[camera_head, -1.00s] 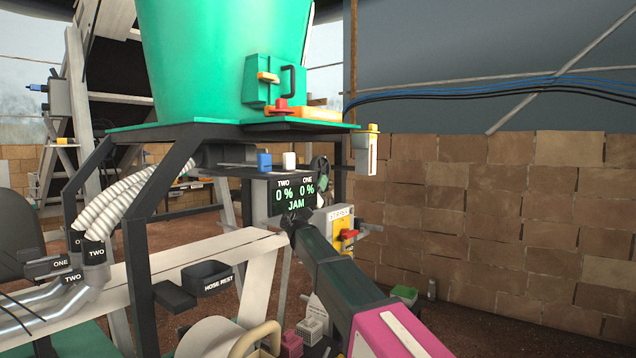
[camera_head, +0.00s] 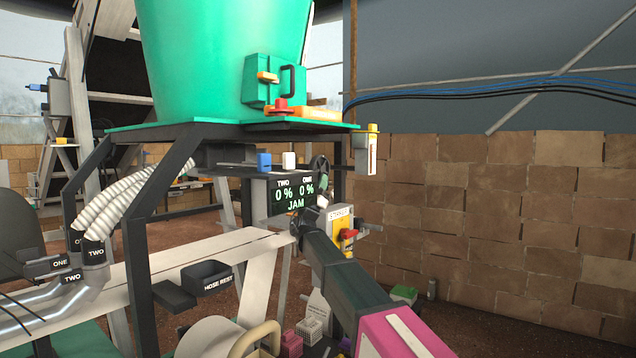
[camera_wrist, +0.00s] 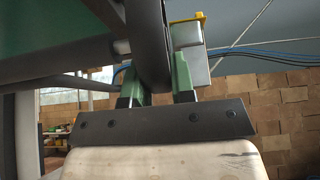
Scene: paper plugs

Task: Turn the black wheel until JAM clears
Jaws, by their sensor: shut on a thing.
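The black wheel (camera_head: 320,168) stands upright beside the dark display (camera_head: 294,193), under the green hopper's frame. The display reads TWO 0 %, ONE 0 % and JAM in green letters. My gripper (camera_head: 321,197) is at the wheel's lower part in the head view, its tips small and partly hidden. In the wrist view, the wheel's dark rim (camera_wrist: 148,40) runs down between the two green fingers of my gripper (camera_wrist: 157,82), which is shut on it. The rest of the wheel is out of the wrist view.
A white beam (camera_head: 215,250) and a HOSE REST tray (camera_head: 207,275) lie left.

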